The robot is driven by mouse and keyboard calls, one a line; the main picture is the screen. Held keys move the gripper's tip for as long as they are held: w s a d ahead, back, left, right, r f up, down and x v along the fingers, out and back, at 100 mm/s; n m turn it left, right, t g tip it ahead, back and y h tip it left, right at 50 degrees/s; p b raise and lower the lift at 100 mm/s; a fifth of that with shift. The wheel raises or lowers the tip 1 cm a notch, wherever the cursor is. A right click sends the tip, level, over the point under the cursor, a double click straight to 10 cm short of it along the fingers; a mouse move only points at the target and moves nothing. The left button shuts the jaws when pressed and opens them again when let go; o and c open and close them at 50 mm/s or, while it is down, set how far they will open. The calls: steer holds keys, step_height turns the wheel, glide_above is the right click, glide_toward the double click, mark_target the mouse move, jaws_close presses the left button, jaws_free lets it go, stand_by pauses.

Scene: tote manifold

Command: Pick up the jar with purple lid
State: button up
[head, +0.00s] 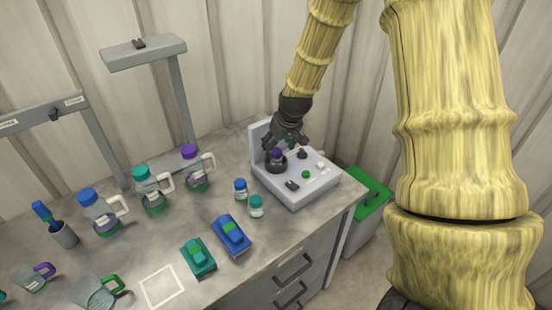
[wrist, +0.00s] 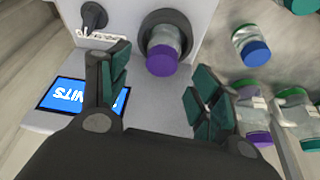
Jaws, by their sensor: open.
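The small clear jar with a purple lid (wrist: 163,50) sits in a dark round socket (wrist: 182,18) on a light grey device. Its purple lid (head: 277,154) also shows in the head view, close below my gripper (head: 288,145). In the wrist view my gripper (wrist: 160,88) is open, with one green-padded finger on each side of the picture. The jar lies between and beyond the fingertips, apart from both, a little nearer the middle of the gap. The fingers hold nothing.
The grey device (head: 300,183) has knobs and a blue screen (wrist: 68,94). Left of it stand two small jars, blue-lidded (head: 240,188) and teal-lidded (head: 256,205). A larger handled bottle with a purple lid (head: 190,152) stands farther left. A green-lidded bin (head: 367,192) is at right.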

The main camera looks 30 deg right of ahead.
mark_target(276, 151)
steer(key=shift+p+x, duration=1.1)
steer(key=shift+x, duration=1.3)
steer(key=shift+s, duration=0.15)
steer(key=shift+a, duration=0.1)
steer(key=c, duration=1.1)
steer(key=shift+o, duration=0.2)
steer(key=shift+r, duration=0.1)
